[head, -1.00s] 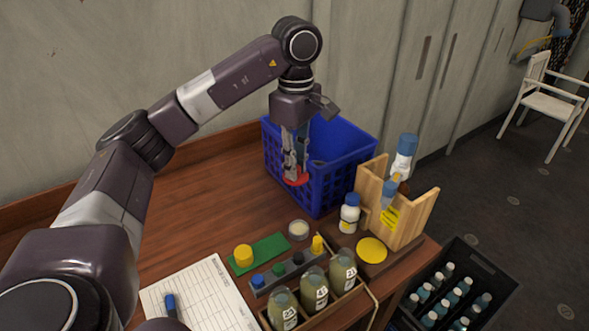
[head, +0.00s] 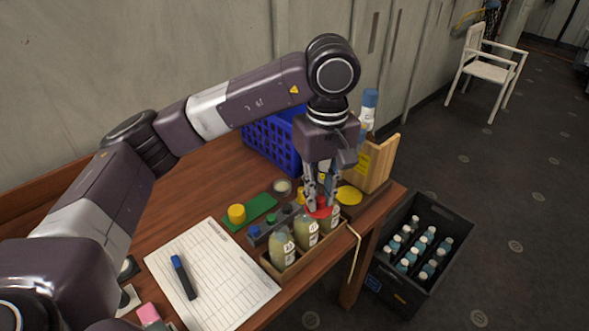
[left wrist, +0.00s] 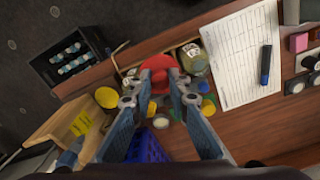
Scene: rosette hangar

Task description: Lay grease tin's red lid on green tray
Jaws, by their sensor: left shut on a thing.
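My left gripper (head: 321,200) is shut on the red lid (head: 322,211) and holds it above the front row of bottles, apart from the tray. The left wrist view also shows the red lid (left wrist: 160,65) at the fingertips. The green tray (head: 262,211) lies flat on the table, to the left of the gripper. A yellow round cap (head: 236,213) is on the tray's left end. A small open round tin with pale content, seemingly the grease tin (head: 283,187), stands behind the tray. My right gripper is not in view.
A grey block with coloured knobs (head: 256,236) and a wooden rack of bottles (head: 281,251) stand in front of the tray. A blue crate (head: 262,142) and a wooden holder (head: 381,165) stand behind. A lined sheet with a marker (head: 184,277) lies front left.

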